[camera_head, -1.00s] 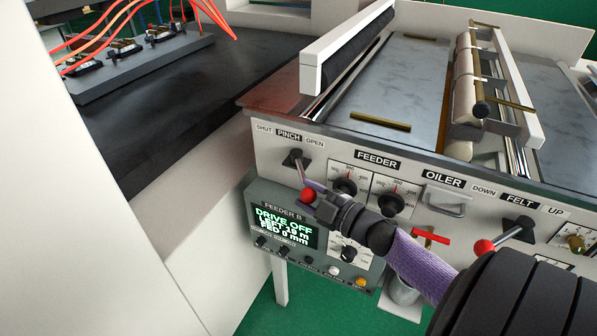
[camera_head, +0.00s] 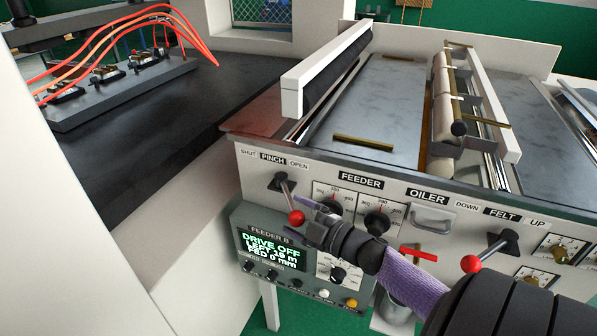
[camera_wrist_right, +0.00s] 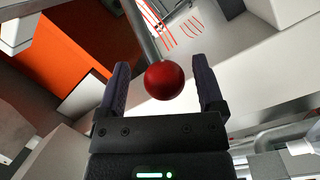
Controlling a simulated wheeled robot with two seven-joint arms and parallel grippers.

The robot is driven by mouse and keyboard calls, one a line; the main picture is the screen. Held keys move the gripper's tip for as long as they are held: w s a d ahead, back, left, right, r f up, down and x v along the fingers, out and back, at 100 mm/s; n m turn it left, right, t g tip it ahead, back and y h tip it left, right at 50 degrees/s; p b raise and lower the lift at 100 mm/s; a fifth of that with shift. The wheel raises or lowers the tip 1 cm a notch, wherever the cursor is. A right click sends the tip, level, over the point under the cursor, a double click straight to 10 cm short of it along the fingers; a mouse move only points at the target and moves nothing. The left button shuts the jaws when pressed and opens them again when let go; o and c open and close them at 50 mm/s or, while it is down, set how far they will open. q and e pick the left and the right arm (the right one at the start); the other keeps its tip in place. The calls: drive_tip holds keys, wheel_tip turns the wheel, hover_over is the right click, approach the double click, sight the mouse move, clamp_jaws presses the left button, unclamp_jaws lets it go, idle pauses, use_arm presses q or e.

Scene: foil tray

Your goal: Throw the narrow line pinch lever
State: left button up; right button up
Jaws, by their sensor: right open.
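The pinch lever (camera_head: 289,194) is a metal rod with a red ball knob (camera_head: 296,217), below the PINCH label with SHUT on its left and OPEN on its right. The rod hangs down from its black pivot and leans slightly right in the head view. My right gripper (camera_head: 303,216) is open at the knob, one finger on each side. In the right wrist view the red ball (camera_wrist_right: 165,80) sits between the spread fingers, with a gap visible on both sides. My left gripper is out of view.
FEEDER dials (camera_head: 377,222) sit close right of the gripper. The FEEDER B screen (camera_head: 271,247) below reads DRIVE OFF. A red-handled valve (camera_head: 419,254) and the red-knobbed felt lever (camera_head: 471,263) are farther right. The metal feeder bed (camera_head: 385,95) lies above the panel.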

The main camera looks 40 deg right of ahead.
drive_tip(key=s+d+p, duration=0.1)
drive_tip(key=s, duration=0.8)
drive_tip(key=shift+s+d, duration=0.35)
drive_tip(key=shift+s, duration=0.05)
